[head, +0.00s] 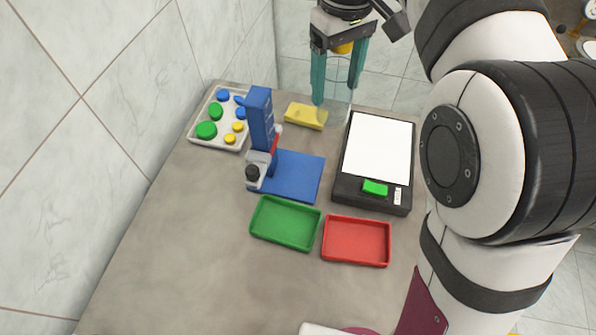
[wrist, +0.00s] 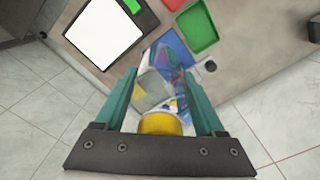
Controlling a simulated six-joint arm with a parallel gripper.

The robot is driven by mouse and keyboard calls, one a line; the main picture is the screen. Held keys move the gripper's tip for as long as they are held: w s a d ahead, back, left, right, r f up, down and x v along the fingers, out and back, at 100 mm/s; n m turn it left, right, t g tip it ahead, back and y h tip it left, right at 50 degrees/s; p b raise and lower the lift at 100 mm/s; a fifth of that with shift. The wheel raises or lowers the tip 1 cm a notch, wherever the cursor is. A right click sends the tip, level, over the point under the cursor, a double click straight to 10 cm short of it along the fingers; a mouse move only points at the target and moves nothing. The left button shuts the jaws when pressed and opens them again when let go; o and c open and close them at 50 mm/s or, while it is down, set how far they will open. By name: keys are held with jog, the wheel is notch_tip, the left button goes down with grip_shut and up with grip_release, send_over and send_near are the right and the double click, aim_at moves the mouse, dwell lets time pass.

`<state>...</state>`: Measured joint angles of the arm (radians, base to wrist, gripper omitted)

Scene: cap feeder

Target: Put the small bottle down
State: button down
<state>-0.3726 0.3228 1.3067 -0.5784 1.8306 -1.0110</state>
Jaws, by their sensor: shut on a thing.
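My gripper (head: 335,96) is at the far edge of the table in the head view, its two teal fingers shut on the small bottle (head: 336,112). The bottle is clear, with a yellow cap (head: 343,47) up between the tops of the fingers. In the wrist view the yellow cap (wrist: 160,124) is nearest the camera, and the clear bottle (wrist: 152,90) stretches away between the fingers (wrist: 160,72). The bottle's lower end appears beside the yellow sponge (head: 305,116) and the scale. I cannot tell whether it touches the table.
A black scale with a white plate (head: 378,147) stands right of the bottle. A blue feeder (head: 260,118) and a white tray (head: 198,138) with coloured caps are left. Green (head: 285,223) and red (head: 356,241) trays lie nearer. The table's near left (head: 180,260) is clear.

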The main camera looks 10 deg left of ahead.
jog(key=shift+s+d+f+m, duration=0.5)
jog(key=shift+d+f+m, duration=0.9)
jog(key=shift+d, duration=1.85)
jog(key=shift+s+d+f+m, duration=0.45)
jog(key=shift+d+f+m, duration=0.9)
jog(key=shift+d, duration=1.9)
jog(key=shift+w+a+f+n, duration=0.7)
jog(key=shift+a+f+n, duration=2)
jog(key=shift+a+f, duration=0.65)
jog(key=shift+w+a+f+n, duration=0.7)
jog(key=shift+a+f+n, duration=1.95)
jog(key=shift+a+f, duration=0.65)
jog(key=shift+w+a+f+n, duration=0.7)
jog(key=shift+a+f+n, duration=2)
jog(key=shift+a+f, duration=0.6)
jog(key=shift+d+f, duration=0.1)
jog(key=shift+f, duration=0.05)
